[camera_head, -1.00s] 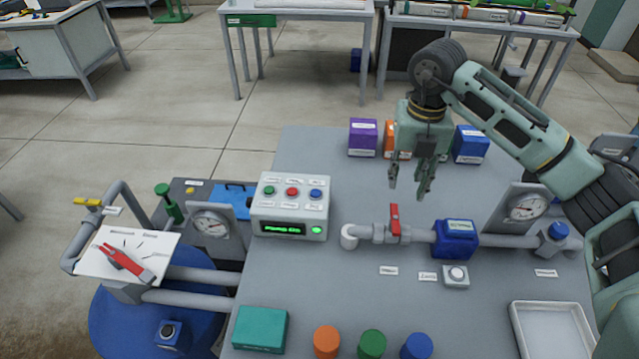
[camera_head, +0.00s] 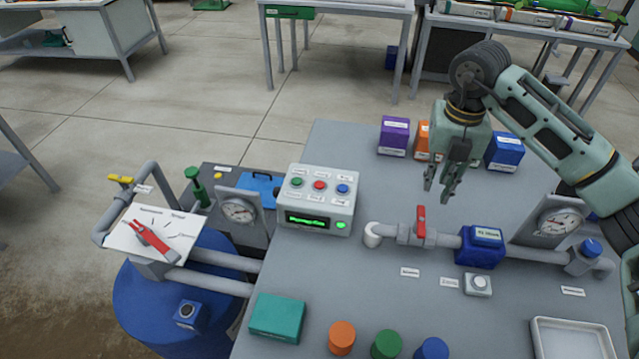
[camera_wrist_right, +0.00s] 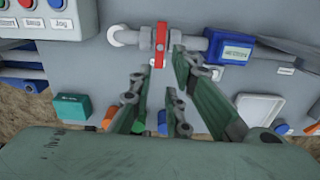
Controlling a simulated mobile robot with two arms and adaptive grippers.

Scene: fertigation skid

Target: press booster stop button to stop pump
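The white control box (camera_head: 283,211) stands on the left part of the grey table, with a green button (camera_head: 297,182), a red button (camera_head: 319,186) and a blue button (camera_head: 342,189) in a row on top. Labels beside them are too small to read in the head view. A lit green display (camera_head: 307,221) and a green lamp (camera_head: 341,225) are on its front. My right gripper (camera_head: 437,190) hangs to the right of the box, pointing down, open and empty, its fingers apart. In the right wrist view the red button (camera_wrist_right: 27,4) is at the top left. My left gripper is not in view.
A pipe with a red-handled valve (camera_head: 421,222) and a blue meter (camera_head: 480,246) runs right of the box. Purple, orange and blue boxes stand at the back. A teal box (camera_head: 277,316) and coloured caps are in front. A tank with a red lever (camera_head: 152,240) is at left.

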